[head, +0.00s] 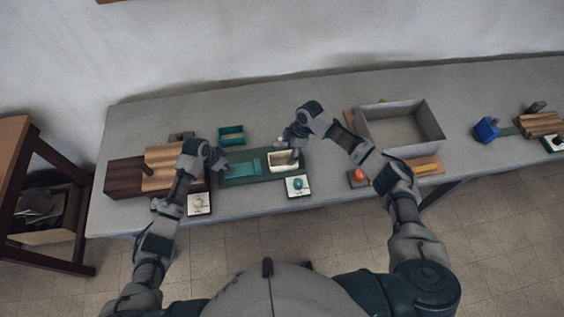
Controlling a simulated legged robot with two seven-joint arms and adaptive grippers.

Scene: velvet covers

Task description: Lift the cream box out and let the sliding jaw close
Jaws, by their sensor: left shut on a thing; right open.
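A green fixture (262,179) lies on the table in front of me, with a teal sliding jaw (243,168) on its left part. The cream box (283,168) sits at the fixture's right end, and a gap shows between it and the jaw. My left gripper (220,164) is at the left end of the jaw and appears shut on it; its fingertips are small and hard to make out. My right gripper (292,154) is open, pointing down at the cream box, and its fingers hide part of the box.
A brown wooden block assembly (126,180) stands left of the fixture. A small green tray (231,135) lies behind it. A large grey open bin (435,131) stands to the right, with a blue block (486,130) beyond.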

